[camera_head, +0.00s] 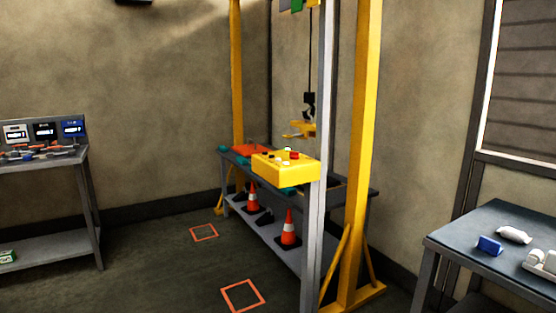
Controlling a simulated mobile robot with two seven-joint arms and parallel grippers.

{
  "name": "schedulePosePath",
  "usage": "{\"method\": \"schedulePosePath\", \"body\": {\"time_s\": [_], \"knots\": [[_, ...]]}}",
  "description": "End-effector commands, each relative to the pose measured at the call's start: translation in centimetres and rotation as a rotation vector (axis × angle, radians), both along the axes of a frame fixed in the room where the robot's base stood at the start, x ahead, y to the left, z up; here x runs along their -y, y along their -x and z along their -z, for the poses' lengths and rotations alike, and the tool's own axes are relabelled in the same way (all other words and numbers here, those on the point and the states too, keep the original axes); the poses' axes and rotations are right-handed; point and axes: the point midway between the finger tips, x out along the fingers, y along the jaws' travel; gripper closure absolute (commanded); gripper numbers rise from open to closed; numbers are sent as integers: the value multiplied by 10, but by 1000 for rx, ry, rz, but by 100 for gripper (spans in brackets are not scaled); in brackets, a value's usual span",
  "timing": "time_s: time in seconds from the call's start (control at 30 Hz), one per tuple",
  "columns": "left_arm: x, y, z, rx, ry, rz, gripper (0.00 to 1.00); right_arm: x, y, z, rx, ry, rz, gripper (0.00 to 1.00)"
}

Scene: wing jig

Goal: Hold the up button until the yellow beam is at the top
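A yellow control box (270,166) with several small buttons on its top is fixed by a grey upright in the middle of the view. A short yellow beam piece (303,131) hangs below a black hook (309,104) on a dark line, a little above the box and well below the top of the picture. Neither of my grippers is in view.
Tall yellow posts (363,130) stand around a grey bench (349,189). Two orange cones (289,229) stand on its lower shelf. Orange floor squares (243,295) mark open floor in front. Tables stand at left (60,163) and right (470,240).

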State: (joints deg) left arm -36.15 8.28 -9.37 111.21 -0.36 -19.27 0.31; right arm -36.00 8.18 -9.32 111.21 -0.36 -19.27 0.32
Motion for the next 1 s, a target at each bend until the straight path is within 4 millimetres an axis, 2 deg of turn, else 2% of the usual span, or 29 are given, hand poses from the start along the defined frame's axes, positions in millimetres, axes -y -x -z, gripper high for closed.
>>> {"method": "schedulePosePath", "body": {"time_s": [0.03,0.33,1.0], "knots": [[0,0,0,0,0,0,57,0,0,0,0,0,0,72],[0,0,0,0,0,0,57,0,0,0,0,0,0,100],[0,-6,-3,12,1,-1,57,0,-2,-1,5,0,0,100]]}}
